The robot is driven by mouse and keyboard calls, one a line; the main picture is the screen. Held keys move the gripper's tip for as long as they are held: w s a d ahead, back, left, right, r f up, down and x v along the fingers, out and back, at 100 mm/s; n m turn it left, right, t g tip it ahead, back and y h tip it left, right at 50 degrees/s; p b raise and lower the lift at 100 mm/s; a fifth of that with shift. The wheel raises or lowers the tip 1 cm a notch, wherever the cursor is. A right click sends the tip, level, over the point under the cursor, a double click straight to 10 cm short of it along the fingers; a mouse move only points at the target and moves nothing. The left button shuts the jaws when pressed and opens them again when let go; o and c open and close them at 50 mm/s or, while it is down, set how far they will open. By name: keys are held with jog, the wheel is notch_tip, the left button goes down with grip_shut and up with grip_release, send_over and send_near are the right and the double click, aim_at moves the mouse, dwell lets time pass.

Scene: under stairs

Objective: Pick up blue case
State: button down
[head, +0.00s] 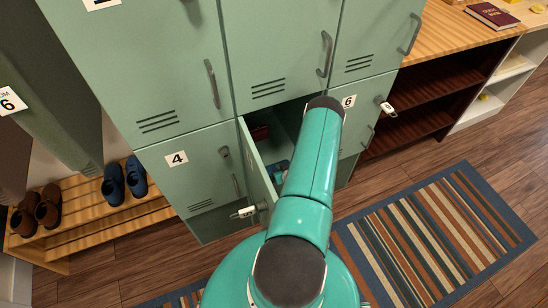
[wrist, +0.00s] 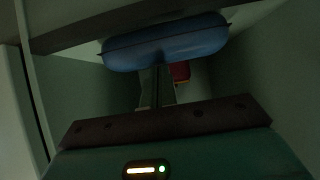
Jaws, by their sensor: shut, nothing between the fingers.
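The blue case (wrist: 165,42) is a rounded, elongated shape with a dark seam, across the top of the wrist view inside a dim green locker compartment. My gripper (wrist: 158,78) shows in the wrist view below the case, its narrow fingers closed together and pointing up toward the case's lower edge. Nothing is held; whether the fingertips touch the case I cannot tell. In the head view my arm reaches into the open locker (head: 258,165), and the gripper is hidden there. A small bluish patch shows beside the arm inside the locker.
A red object (wrist: 180,72) lies deeper in the compartment. Locker walls stand close on both sides. The open locker door stands left of my arm. A striped rug (head: 440,235) lies on the floor to the right; a shoe rack (head: 90,215) stands at left.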

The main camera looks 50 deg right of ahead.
jog(key=s+a, duration=0.1)
jog(key=s+a+f, duration=0.1)
jog(key=s, duration=0.1)
jog(key=shift+s+a, duration=0.1)
jog(key=shift+w+r, duration=0.2)
jog(key=shift+r, duration=0.7)
jog(key=shift+r, duration=0.1)
